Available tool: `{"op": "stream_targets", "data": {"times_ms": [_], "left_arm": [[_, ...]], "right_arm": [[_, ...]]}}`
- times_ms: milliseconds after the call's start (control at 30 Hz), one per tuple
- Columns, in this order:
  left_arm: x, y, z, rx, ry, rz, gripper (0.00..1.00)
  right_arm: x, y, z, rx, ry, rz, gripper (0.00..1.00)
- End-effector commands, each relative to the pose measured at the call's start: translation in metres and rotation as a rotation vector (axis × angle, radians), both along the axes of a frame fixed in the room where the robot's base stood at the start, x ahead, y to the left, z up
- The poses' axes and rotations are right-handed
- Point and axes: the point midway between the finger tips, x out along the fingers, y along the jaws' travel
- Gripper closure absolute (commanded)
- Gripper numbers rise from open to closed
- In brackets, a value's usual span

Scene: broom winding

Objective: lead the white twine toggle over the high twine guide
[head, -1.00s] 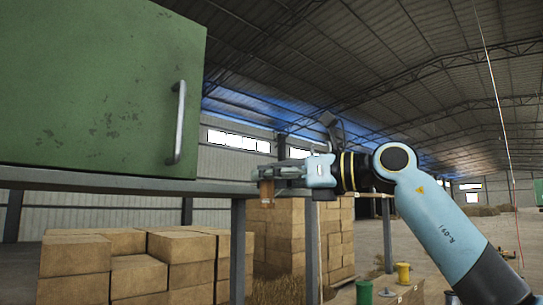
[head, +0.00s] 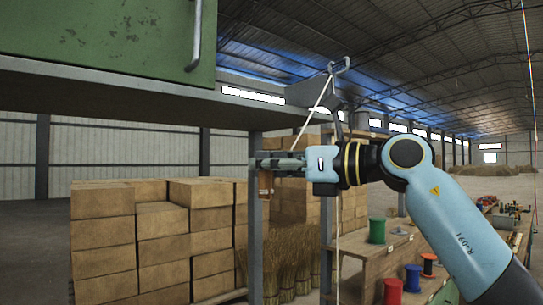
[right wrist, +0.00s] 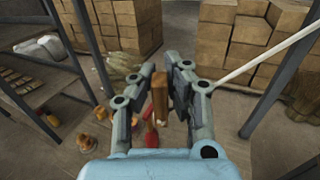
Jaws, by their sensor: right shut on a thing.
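My right gripper (head: 277,163) is shut on a small brown wooden toggle (head: 265,183), which hangs upright below the fingertips. In the right wrist view the toggle (right wrist: 160,92) sits between the two fingers. White twine (head: 312,117) slants from near the gripper up to the high twine guide (head: 341,66), a pale metal hook above and to the right of the gripper. Below my arm, white twine (head: 337,262) hangs straight down; the stretch between is partly hidden. The twine also crosses the right wrist view (right wrist: 268,57). My left gripper is out of view.
A grey shelf edge (head: 120,83) carrying a green cabinet (head: 110,35) lies above and left of the gripper. A grey post (head: 256,225) stands just below it. A wooden stand holds green (head: 377,231) and red (head: 392,291) spools.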

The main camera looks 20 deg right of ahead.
Motion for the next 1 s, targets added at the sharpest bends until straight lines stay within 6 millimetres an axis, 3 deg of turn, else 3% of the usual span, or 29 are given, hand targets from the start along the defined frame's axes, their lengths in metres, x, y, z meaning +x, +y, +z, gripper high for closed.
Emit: {"op": "stream_targets", "data": {"times_ms": [33, 1000], "left_arm": [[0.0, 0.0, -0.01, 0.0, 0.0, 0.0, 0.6], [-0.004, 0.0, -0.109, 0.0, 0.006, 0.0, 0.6]], "right_arm": [[-0.001, 0.002, -0.012, 0.001, 0.001, 0.0, 1.0], [-0.013, 0.036, -0.157, 0.001, 0.001, 0.001, 1.0]]}}
